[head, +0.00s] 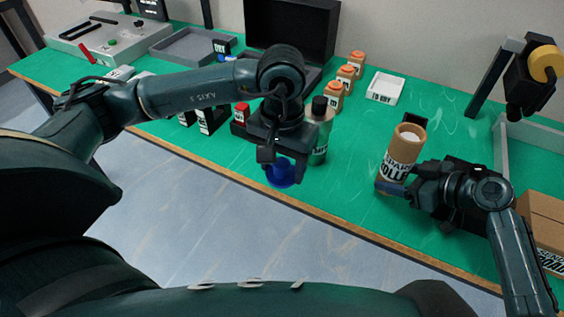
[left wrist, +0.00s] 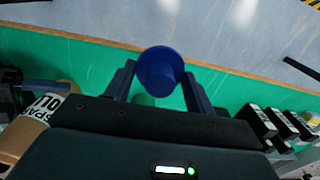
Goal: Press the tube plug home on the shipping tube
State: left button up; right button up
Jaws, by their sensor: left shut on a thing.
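A blue tube plug (head: 281,174) is held between the fingers of my left gripper (head: 284,165), over the bench's front edge. In the left wrist view the round plug (left wrist: 160,70) sits between both fingertips (left wrist: 160,82). The brown cardboard shipping tube (head: 402,154) with a white label stands near upright on the green bench, to the right of the plug and apart from it. Its top end faces up with a pale inside. My right gripper (head: 398,189) is at the tube's lower part, one finger across its front. The other finger is hidden.
A cardboard box (head: 543,222) lies at right. Bench between canister and tube is clear.

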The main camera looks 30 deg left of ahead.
jog(key=c, duration=0.4)
pick_arm(q)
jog(key=shift+f, duration=0.15)
pick_arm(e)
jog(key=shift+f, duration=0.2)
dwell(0.7)
pick_arm(q)
jog(key=shift+w+d, duration=0.15)
jog(key=shift+w, duration=0.05)
pick_arm(e)
jog(key=shift+s+f, duration=0.1)
pick_arm(q)
jog(key=w+d+r+n, duration=0.2)
jog(key=w+d+r, duration=0.5)
jog(key=d+r, duration=0.1)
jog(key=w+d+r+n, duration=0.1)
jog(key=w+d+r, duration=0.6)
jog(key=d, duration=0.4)
jog(key=shift+r+n, duration=0.4)
jog(key=shift+r, duration=0.5)
